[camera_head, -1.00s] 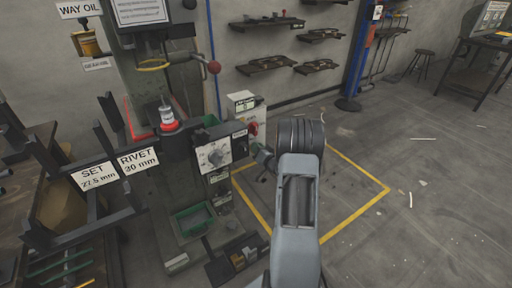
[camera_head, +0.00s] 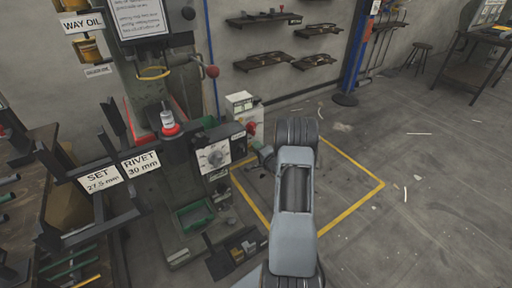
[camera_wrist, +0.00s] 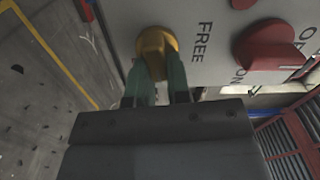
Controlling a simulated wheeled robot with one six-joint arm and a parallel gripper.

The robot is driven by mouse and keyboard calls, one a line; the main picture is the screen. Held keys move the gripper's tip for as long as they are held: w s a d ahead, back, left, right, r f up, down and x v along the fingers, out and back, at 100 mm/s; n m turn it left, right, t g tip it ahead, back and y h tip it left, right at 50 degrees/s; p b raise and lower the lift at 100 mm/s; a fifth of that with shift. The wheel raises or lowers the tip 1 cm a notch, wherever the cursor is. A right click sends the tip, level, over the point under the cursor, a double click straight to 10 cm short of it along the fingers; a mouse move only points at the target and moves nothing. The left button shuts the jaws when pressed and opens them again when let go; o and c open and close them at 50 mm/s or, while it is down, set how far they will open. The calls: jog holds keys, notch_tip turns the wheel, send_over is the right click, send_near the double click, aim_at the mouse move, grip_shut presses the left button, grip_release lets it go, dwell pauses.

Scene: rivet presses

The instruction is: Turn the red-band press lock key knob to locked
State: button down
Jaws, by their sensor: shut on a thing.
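The lock key knob, a yellow knob (camera_wrist: 157,42), sits on a pale panel (camera_wrist: 200,14) in the wrist view, beside the word FREE. My gripper (camera_wrist: 160,72) has its two green fingers at the knob's lower part, shut on it. The knob's pointer is largely hidden between the fingers, so its exact angle is unclear. In the head view the press (camera_head: 165,90) stands left of my arm, with a small red-ringed piece (camera_head: 170,129) at its middle. My gripper there is mostly hidden behind my arm, near the press's right side.
A red knob (camera_wrist: 268,45) is right of the yellow one on the same panel. In the head view a white dial panel (camera_head: 215,157) faces front, and a label rack (camera_head: 100,180) juts out left. Open floor (camera_head: 420,210) lies right.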

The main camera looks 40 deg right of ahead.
jog(key=shift+w+m, duration=0.1)
jog(key=shift+m, duration=0.8)
jog(key=c, duration=1.3)
grip_release()
jog(key=shift+o, duration=1.1)
jog(key=shift+f, duration=0.1)
jog(key=s+p, duration=0.2)
jog(key=s, duration=1.2)
jog(key=shift+a, duration=0.4)
